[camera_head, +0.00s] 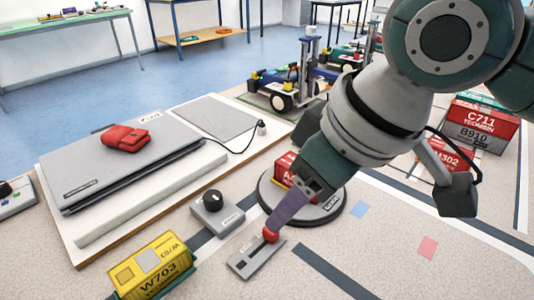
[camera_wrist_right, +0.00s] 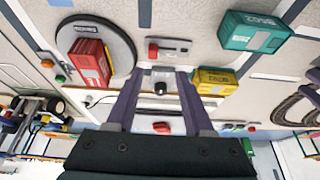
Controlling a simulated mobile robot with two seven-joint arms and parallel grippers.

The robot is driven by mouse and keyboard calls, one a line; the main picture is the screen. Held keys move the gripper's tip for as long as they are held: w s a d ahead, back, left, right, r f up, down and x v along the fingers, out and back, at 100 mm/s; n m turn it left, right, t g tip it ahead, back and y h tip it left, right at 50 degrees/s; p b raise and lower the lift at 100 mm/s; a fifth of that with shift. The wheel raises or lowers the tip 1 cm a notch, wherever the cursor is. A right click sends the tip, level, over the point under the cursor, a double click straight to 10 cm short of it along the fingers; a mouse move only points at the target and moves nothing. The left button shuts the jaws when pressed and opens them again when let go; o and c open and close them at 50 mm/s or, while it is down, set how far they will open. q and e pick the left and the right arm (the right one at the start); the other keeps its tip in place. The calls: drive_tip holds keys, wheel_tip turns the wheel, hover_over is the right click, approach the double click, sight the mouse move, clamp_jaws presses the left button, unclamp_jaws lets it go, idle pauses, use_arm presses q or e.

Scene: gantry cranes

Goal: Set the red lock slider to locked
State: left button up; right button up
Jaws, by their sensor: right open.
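The red lock slider's red knob (camera_head: 270,235) stands at the upper right end of a small grey plate (camera_head: 244,263). In the right wrist view the knob (camera_wrist_right: 153,50) is near the plate's left end. My right gripper (camera_head: 274,226) points down at the slider, with one purple finger showing in the head view, its tip right by the knob. In the right wrist view my gripper (camera_wrist_right: 162,72) is open with nothing held, and the knob lies just beyond the fingertips. I cannot tell whether a fingertip touches it. My left gripper is out of view.
A grey box with a black dial (camera_head: 212,203) stands left of the slider. A yellow container (camera_head: 152,266) is at the lower left. A red container sits on a round turntable (camera_head: 325,215) behind. A closed laptop (camera_head: 75,175) carries a red object (camera_head: 125,138).

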use_arm(q)
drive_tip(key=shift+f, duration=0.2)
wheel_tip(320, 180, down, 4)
drive_tip(key=b, duration=0.4)
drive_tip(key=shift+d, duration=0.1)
use_arm(e)
drive_tip(key=x, duration=0.6)
drive_tip(key=w+x, duration=0.1)
drive_tip(key=x, duration=0.2)
drive_tip(key=shift+w+d+f, duration=0.2)
drive_tip(key=shift+d+f, duration=0.1)
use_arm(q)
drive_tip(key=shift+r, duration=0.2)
use_arm(e)
clamp_jaws()
